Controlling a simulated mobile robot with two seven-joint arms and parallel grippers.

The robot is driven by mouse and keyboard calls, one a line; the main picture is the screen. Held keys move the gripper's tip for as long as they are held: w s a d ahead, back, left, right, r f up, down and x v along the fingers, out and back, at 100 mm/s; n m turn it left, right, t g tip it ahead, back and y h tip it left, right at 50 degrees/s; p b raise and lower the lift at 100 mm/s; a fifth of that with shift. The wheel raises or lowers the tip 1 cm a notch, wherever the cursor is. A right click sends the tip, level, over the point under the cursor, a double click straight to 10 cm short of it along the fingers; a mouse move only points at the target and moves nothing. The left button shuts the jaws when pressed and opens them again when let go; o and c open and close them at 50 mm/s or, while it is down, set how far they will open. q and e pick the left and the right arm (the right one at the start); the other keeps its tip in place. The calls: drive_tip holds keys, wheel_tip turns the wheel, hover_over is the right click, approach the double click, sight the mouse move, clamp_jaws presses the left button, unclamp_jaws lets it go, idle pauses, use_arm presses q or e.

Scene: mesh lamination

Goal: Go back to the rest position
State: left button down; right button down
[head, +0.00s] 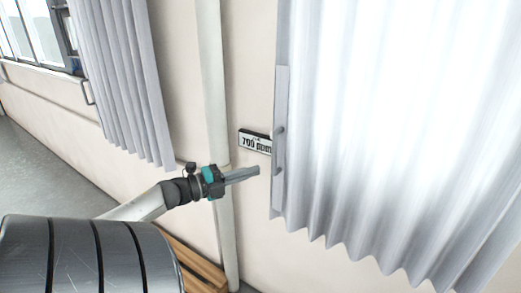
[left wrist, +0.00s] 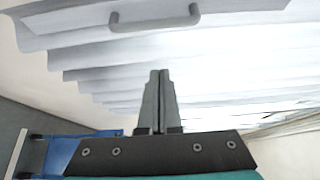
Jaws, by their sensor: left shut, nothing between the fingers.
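My left gripper (head: 257,171) reaches in from the left in the head view. Its fingers are shut with nothing between them. It is in front of the wall, to the left of a large white curtain (head: 390,120) and apart from it in the picture. In the left wrist view the shut fingertips (left wrist: 159,74) point toward the curtain (left wrist: 235,60) and its grey handle (left wrist: 155,22). The handle also shows on the curtain's left edge bar in the head view (head: 279,150). My right gripper is not in view.
A small display reading about 700 ppm (head: 256,141) is on the wall. A vertical pipe (head: 217,90) runs behind my left arm. Another curtain (head: 120,80) and a window (head: 30,35) are at left. A wooden pallet-like object (head: 195,265) is low down. A blue object (left wrist: 60,145) shows in the left wrist view.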

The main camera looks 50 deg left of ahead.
use_arm(q)
drive_tip(key=shift+s, duration=0.25)
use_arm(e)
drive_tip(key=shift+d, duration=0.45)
